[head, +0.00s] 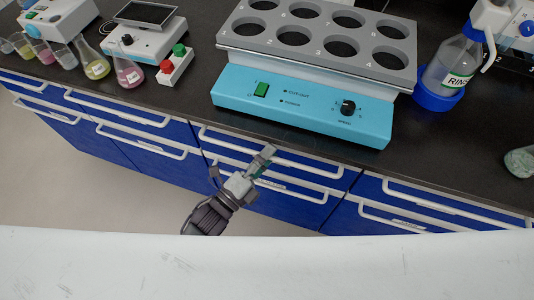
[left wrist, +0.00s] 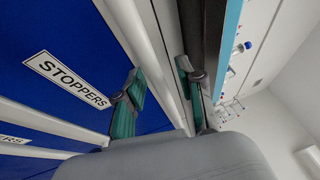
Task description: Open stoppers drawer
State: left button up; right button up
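The stoppers drawer shows in the left wrist view as a blue front with a white STOPPERS label (left wrist: 70,80). A long white handle bar (left wrist: 145,50) runs beside the label. My left gripper (left wrist: 163,95) has its two green-padded fingers apart, one on each side of the bar. I cannot tell whether either finger touches it. In the head view my left gripper (head: 260,165) is at the blue drawer fronts below the turquoise device, by the white handles, and hides part of them. No gap shows at the drawer. My right gripper is not in view.
A turquoise device with a grey rack (head: 300,105) stands on the black worktop (head: 185,105) above the drawers. More blue drawers with white handles (head: 145,138) lie to both sides. A rinse bottle (head: 452,68) stands at right. The floor (head: 80,185) in front is clear.

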pick_arm(q)
grip_shut()
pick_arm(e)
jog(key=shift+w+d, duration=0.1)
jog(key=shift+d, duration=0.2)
pick_arm(q)
jog(key=shift+s, duration=0.15)
